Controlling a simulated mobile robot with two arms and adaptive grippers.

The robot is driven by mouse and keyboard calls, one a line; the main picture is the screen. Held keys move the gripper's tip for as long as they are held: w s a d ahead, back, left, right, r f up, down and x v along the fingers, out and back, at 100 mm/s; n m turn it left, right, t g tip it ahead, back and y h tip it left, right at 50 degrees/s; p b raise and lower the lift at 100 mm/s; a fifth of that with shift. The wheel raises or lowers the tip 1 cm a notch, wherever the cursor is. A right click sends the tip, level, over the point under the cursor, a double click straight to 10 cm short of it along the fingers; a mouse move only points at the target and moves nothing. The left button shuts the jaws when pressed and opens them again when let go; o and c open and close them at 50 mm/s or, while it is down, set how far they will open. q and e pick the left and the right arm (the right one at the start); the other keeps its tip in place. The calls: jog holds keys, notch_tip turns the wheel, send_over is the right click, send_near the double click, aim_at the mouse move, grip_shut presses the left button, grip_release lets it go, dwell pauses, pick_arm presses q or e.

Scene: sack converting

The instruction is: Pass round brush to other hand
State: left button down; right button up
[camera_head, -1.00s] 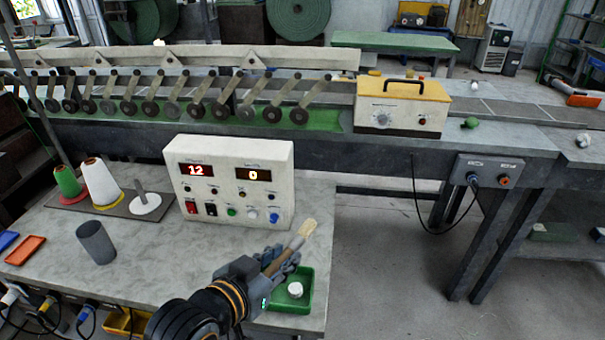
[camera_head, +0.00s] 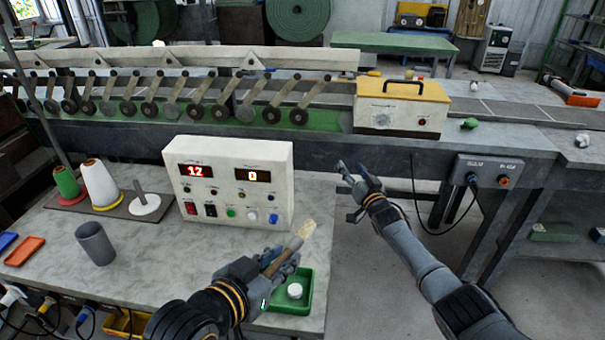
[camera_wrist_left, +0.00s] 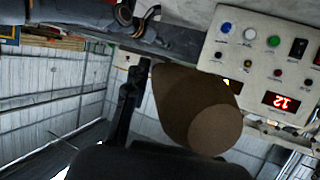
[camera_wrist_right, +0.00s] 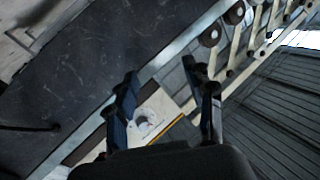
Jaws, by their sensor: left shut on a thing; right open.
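The round brush (camera_head: 288,251) has a brown handle and pale bristles. My left gripper (camera_head: 277,264) is shut on its handle and holds it over the front of the table, bristles pointing up and right. In the left wrist view the brush (camera_wrist_left: 198,108) shows as a large brown round end, close to the camera. My right gripper (camera_head: 347,175) is open and empty, to the right of the control box and apart from the brush. In the right wrist view the open fingers of my right gripper (camera_wrist_right: 168,100) have nothing between them.
A control box (camera_head: 232,183) with red displays stands on the table behind the brush. A green tray (camera_head: 300,303) with a white piece lies at the table's right edge. A grey cup (camera_head: 96,243) and thread cones (camera_head: 99,183) stand left. Floor is open to the right.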

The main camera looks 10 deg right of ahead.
jog(key=w+a+r+n+t+y, duration=0.1)
jog(key=a+r+n+y, duration=0.35)
jog(key=r, duration=0.75)
jog(key=a+r+n+t+y, duration=0.1)
jog(key=a+r+n+y, duration=0.3)
jog(key=r, duration=0.8)
jog(key=s+a+r+n+g+y, duration=0.4)
jog(key=a+r+n+g+y, duration=0.15)
jog(key=a, duration=0.25)
jog(key=s+a+r+n+g+y, duration=0.4)
jog(key=a+r+n+g+y, duration=0.1)
jog(key=a+n+g+y, duration=0.15)
jog(key=s+a+n+g+h, duration=0.2)
jog(key=s+a+n+g, duration=0.5)
jog(key=g, duration=0.1)
jog(key=n+g+h, duration=0.3)
jog(key=g+h, duration=0.1)
jog(key=h, duration=1.3)
send_near(290, 239)
jog(key=x, duration=0.9)
jog(key=shift+s+f, duration=0.15)
jog(key=shift+f, duration=0.05)
